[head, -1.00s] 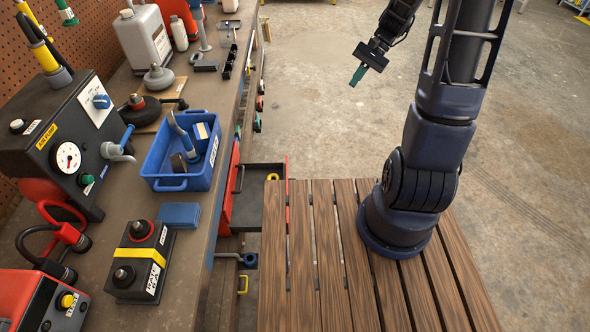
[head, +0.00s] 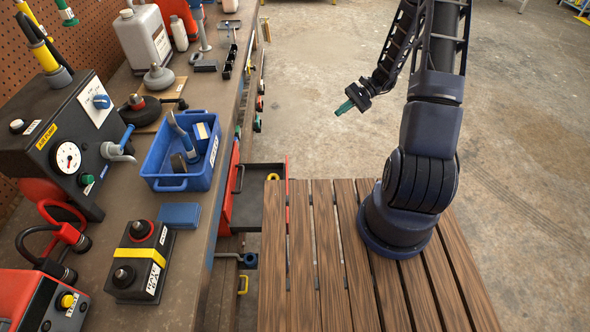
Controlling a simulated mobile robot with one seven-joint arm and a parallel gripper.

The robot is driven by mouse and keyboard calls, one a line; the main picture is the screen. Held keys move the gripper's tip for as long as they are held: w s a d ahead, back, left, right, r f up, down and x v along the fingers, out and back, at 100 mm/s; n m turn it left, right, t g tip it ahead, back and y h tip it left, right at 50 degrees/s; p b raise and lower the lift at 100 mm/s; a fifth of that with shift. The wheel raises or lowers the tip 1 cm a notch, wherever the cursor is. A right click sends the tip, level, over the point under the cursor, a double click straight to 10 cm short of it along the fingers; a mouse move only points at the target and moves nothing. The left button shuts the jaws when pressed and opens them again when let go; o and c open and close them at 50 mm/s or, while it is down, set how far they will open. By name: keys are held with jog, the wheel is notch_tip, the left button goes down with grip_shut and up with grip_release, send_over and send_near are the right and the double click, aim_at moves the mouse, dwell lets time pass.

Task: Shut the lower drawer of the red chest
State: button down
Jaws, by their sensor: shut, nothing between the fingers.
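The red chest (head: 228,190) stands under the right edge of the workbench, mostly hidden by the bench top. One drawer (head: 255,213) is pulled out to the right of it. I see its dark inside and its red front edge; a yellow ring lies in it. The near part is hidden behind the wooden slats, and its handle is out of sight. A dark handle shows on the chest above the open drawer. My gripper (head: 344,108) is shut and empty, in the air beyond and to the right of the drawer, apart from it, with its teal fingertips pointing left and down.
The workbench (head: 200,225) along the left carries a blue bin (head: 182,182), a black box with a gauge and other tools. The wooden slatted deck (head: 322,250) under my arm lies close to the drawer. The concrete floor (head: 310,60) beyond is clear.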

jog(key=s+a+f+m+t+y, duration=0.25)
jog(key=f+m, duration=0.25)
jog(key=f, duration=1)
jog(key=s+a+f+m+t+y, duration=0.25)
jog(key=f+m+y, duration=0.2)
jog(key=f, duration=1.05)
jog(key=a, duration=1.3)
jog(key=shift+w+a+r, duration=0.15)
jog(key=shift+w+r, duration=0.05)
jog(key=shift+w, duration=0.15)
jog(key=a, duration=1.9)
jog(key=shift+d, duration=0.15)
